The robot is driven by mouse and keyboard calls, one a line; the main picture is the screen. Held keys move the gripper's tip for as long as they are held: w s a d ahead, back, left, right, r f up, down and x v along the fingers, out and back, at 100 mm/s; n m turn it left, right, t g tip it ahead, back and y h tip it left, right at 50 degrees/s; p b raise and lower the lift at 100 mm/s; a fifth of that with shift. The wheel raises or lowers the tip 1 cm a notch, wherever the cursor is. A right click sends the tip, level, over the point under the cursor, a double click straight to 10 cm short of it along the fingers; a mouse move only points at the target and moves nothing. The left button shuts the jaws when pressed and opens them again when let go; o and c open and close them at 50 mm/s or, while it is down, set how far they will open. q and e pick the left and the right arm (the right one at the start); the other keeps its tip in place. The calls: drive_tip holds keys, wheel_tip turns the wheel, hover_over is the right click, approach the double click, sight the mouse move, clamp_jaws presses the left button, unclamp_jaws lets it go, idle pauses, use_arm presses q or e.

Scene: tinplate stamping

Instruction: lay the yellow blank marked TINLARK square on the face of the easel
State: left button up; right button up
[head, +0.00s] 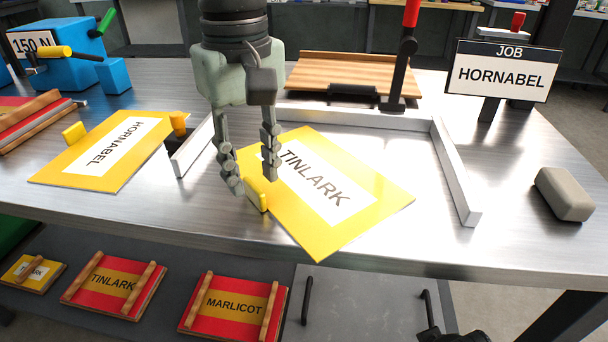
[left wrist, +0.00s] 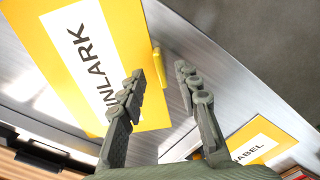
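The yellow blank marked TINLARK (head: 375,197) lies flat and skewed on the metal table between low metal rails. A small yellow tab (head: 256,194) stands at its left edge. It also shows in the left wrist view (left wrist: 158,62). My left gripper (head: 252,182) is open above that edge, its fingers apart and the tab just beyond and between the tips in the left wrist view. Nothing is held. A slatted wooden board (head: 350,74), which looks like the easel face, stands bare at the back, with a black ledge at its front. My right gripper is not in view.
A second yellow blank, marked HORNABEL (head: 85,172), lies at left. A sign (head: 503,70) reads JOB HORNABEL. A red-handled lever (head: 402,60) stands beside the wooden board. A metal rail (head: 457,175) borders the right; a grey block (head: 564,194) sits beyond. Red stamped plates (head: 235,306) lie below.

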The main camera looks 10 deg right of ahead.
use_arm(q)
drive_tip(key=shift+f, duration=1.3)
clamp_jaws()
drive_tip(key=shift+r, duration=0.1)
